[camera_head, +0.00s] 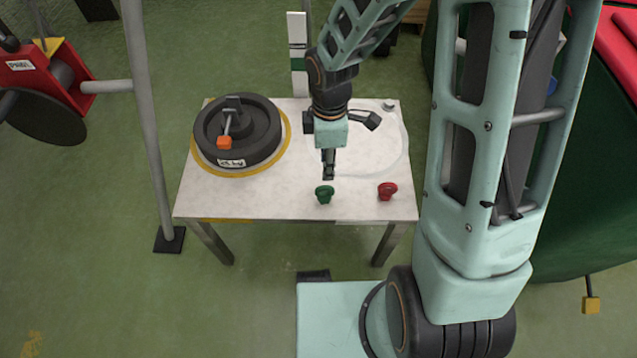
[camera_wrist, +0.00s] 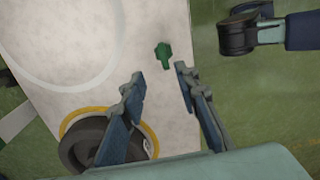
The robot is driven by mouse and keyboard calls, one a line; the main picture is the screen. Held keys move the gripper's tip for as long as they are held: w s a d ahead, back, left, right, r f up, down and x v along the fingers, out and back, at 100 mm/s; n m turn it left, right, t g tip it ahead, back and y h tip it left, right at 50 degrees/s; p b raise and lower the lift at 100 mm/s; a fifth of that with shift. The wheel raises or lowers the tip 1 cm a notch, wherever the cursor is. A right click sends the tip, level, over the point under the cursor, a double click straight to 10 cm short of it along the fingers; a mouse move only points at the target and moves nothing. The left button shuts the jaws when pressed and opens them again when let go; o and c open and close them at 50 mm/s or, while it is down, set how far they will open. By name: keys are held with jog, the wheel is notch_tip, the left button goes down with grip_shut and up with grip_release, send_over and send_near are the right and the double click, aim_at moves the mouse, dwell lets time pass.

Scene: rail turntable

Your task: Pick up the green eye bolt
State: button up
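The green eye bolt (camera_head: 324,194) stands on the white table (camera_head: 250,197) near its front edge. In the wrist view the green eye bolt (camera_wrist: 164,55) lies ahead of the fingertips, roughly in line with the gap between them. My gripper (camera_head: 328,174) is just behind the bolt in the head view and looks to be above the table. In the wrist view my gripper (camera_wrist: 159,72) has its two fingers spread apart with nothing between them. A red eye bolt (camera_head: 387,191) stands on the table to the right of the green one.
A black round weight (camera_head: 262,142) with an orange-tipped handle sits on a yellow ring at the table's left. A faint circle (camera_wrist: 112,72) marks the table's other side. A grey post (camera_head: 147,120) rises left of the table. The table's front middle is clear around the bolts.

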jog(key=b, duration=0.2)
send_over(327, 187)
notch_tip(327, 187, down, 5)
jog(key=shift+a, duration=0.1)
notch_tip(327, 187, down, 6)
jog(key=shift+r+b, duration=0.1)
jog(key=shift+b, duration=1.15)
grip_shut()
